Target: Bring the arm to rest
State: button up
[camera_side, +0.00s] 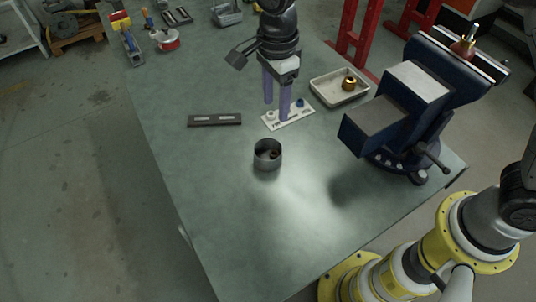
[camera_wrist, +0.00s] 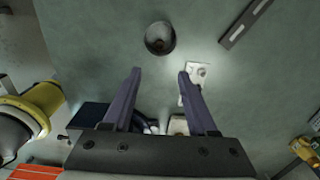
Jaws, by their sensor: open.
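My gripper (camera_side: 277,110) is open and empty, its two purple fingers pointing down above the green table. In the wrist view the fingers of my gripper (camera_wrist: 160,72) are spread apart with bare table between their tips. In the side view they overlap a white plate (camera_side: 290,119) that bears small parts, one of them blue. The plate also shows in the wrist view (camera_wrist: 195,71), partly behind the right finger. Whether a finger touches it I cannot tell. A round metal cup (camera_side: 267,155) with dark items inside stands nearer the camera, clear of the fingers; it also shows in the wrist view (camera_wrist: 160,38).
A large blue vise (camera_side: 405,105) stands at the table's right. A light tray (camera_side: 325,92) holds a brass part (camera_side: 349,84). A dark bar (camera_side: 214,120) lies left of the plate. Tools lie at the far edge. The table's near part is clear.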

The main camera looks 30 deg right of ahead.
jog(key=shift+r, duration=1.55)
jog(key=s+d+r+t, duration=0.2)
jog(key=s+d+r, duration=0.2)
jog(key=d+r, duration=0.35)
jog(key=s+d+r+t, duration=0.2)
jog(key=s+d+r, duration=0.2)
jog(key=d+r, duration=0.4)
jog(key=s+d+f+n, duration=0.4)
jog(key=s+n, duration=0.4)
jog(key=n, duration=0.1)
jog(key=s+d+f+n+t, duration=0.1)
jog(key=s+d+f+n, duration=0.3)
jog(key=s+n, duration=0.4)
jog(key=shift+s+f+n+t, duration=0.3)
jog(key=shift+f+n, duration=0.2)
jog(key=shift+f, duration=0.1)
